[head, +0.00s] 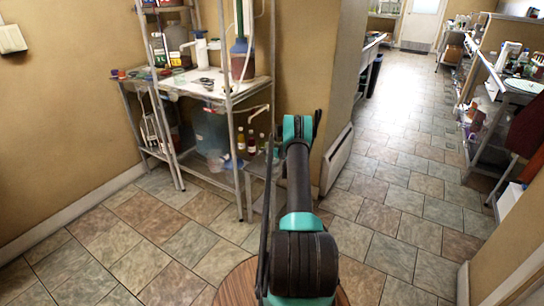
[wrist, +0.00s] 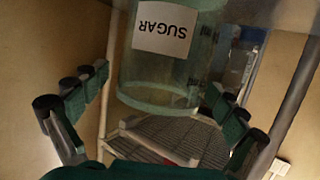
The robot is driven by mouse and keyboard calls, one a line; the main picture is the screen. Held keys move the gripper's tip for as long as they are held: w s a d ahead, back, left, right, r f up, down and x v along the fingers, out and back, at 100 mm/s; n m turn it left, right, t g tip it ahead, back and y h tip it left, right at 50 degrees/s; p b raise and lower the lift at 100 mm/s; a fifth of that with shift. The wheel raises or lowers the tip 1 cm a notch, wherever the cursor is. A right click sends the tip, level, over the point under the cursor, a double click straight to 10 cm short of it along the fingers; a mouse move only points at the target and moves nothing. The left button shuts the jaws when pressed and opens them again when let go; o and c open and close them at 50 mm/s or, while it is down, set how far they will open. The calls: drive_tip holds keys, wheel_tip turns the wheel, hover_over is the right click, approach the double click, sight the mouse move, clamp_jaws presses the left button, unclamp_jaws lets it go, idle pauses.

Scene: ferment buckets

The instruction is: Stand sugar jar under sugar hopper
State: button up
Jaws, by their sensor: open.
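A clear, greenish cylindrical jar (wrist: 160,75) with a white label reading SUGAR fills the upper middle of the wrist view. The label is upside down in that picture. My gripper (wrist: 158,82) is open, with one finger on each side of the jar in the picture. I cannot tell how deep the jar sits between the fingers, and I see no clear contact. In the head view my arm reaches toward the right side of the metal rack, and its end hides what lies beyond it. I cannot pick out the sugar hopper for certain in either view.
A metal rack (head: 241,155) with a cluttered white worktop (head: 195,82) stands by the left wall. Its lower shelf holds a bluish bucket (head: 211,132) and small bottles (head: 251,142). A round wooden top (head: 238,281) is close below my arm. The tiled floor (head: 400,180) is open to the right.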

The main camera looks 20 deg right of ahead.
drive_tip(key=shift+c, duration=0.6)
drive_tip(key=c, duration=1.8)
drive_tip(key=shift+c, duration=0.2)
